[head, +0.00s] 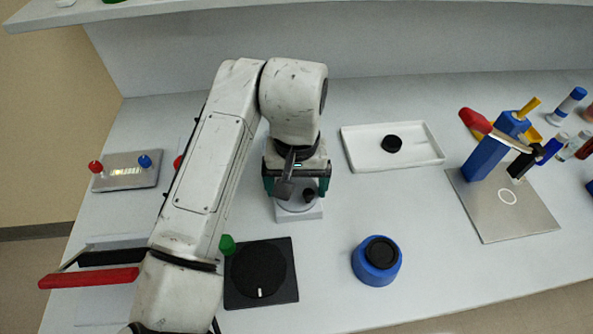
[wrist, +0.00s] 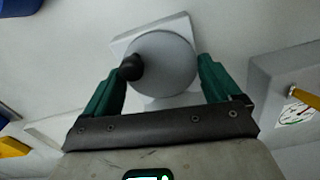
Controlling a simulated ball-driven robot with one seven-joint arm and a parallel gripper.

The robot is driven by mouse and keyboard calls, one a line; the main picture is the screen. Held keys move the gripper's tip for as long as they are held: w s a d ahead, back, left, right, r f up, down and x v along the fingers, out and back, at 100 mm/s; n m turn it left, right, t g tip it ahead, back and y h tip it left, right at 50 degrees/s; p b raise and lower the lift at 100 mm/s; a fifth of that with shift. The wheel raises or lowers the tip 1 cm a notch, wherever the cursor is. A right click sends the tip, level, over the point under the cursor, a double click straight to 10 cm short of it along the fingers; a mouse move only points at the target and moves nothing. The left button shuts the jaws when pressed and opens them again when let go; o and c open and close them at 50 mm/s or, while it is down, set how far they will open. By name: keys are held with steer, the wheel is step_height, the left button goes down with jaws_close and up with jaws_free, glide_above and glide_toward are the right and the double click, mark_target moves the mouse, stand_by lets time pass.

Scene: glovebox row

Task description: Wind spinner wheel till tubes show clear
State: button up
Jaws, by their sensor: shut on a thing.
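The spinner wheel is a grey disc (wrist: 172,60) with a black knob (wrist: 131,67) near its left rim, on a pale square base (wrist: 179,22). In the head view the wheel (head: 293,207) and its knob (head: 309,194) show just below my gripper (head: 296,187). In the wrist view my gripper (wrist: 163,66) has its green fingers on both sides of the disc, the left one close by the knob. It is shut on the wheel; the exact contact is hard to see. I see no tubes at the wheel, so whether they are clear cannot be told.
A white tray (head: 360,158) with a black disc stands right of the wheel. A black dial plate (head: 287,290) and a blue round pot (head: 377,268) stand in front. A metal plate (head: 520,222) with blue blocks is at right. A gauge box (wrist: 280,75) shows in the wrist view.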

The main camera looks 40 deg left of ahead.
mark_target(296, 191)
steer(key=m+p, duration=0.3)
steer(key=m, duration=0.2)
steer(key=shift+r, duration=0.1)
steer(key=shift+m+p, duration=0.3)
steer(key=shift+m, duration=0.1)
steer(key=o, duration=0.8)
steer(key=shift+c, duration=0.2)
step_height(296, 191, up, 11)
steer(key=p, duration=0.1)
steer(key=shift+f, duration=0.2)
stand_by(0.6)
